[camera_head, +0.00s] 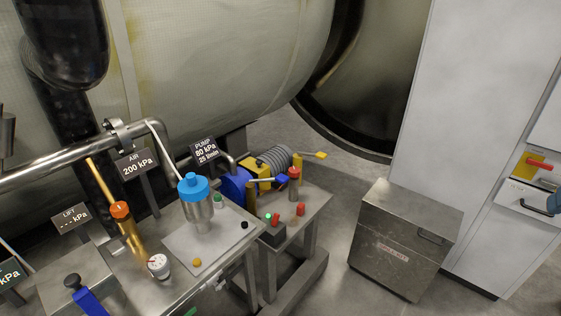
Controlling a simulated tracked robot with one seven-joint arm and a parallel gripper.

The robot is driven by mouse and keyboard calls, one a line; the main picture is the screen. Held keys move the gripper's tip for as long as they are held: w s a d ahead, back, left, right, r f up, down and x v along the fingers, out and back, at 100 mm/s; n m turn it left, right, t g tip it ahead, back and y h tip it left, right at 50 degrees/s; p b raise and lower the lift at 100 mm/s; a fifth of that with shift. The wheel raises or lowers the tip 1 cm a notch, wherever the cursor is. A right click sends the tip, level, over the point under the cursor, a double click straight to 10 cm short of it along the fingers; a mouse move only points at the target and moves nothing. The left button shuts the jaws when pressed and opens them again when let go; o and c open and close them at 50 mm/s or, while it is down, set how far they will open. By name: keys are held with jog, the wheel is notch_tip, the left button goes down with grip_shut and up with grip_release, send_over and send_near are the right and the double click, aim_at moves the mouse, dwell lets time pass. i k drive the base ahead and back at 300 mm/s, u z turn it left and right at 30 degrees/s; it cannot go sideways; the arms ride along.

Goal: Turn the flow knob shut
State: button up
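No knob is legibly labelled as the flow knob, so I cannot tell which one it is. A ribbed blue knob (194,186) tops a metal cylinder on the bench plate. An orange-red knob (120,210) tops a brass body to its left. A small red knob (294,172) tops a brass post by the pump. My gripper is not in view, and nothing is seen touching these knobs.
A metal box (400,245) stands right. Some bare floor (335,275) lies between.

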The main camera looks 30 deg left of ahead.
aim_at(293, 171)
jog(key=u, duration=0.55)
jog(key=i, duration=1.1)
jog(key=u, duration=0.75)
jog(key=k, duration=0.9)
jog(key=u, duration=0.2)
jog(key=i, duration=0.9)
jog(key=z, duration=0.1)
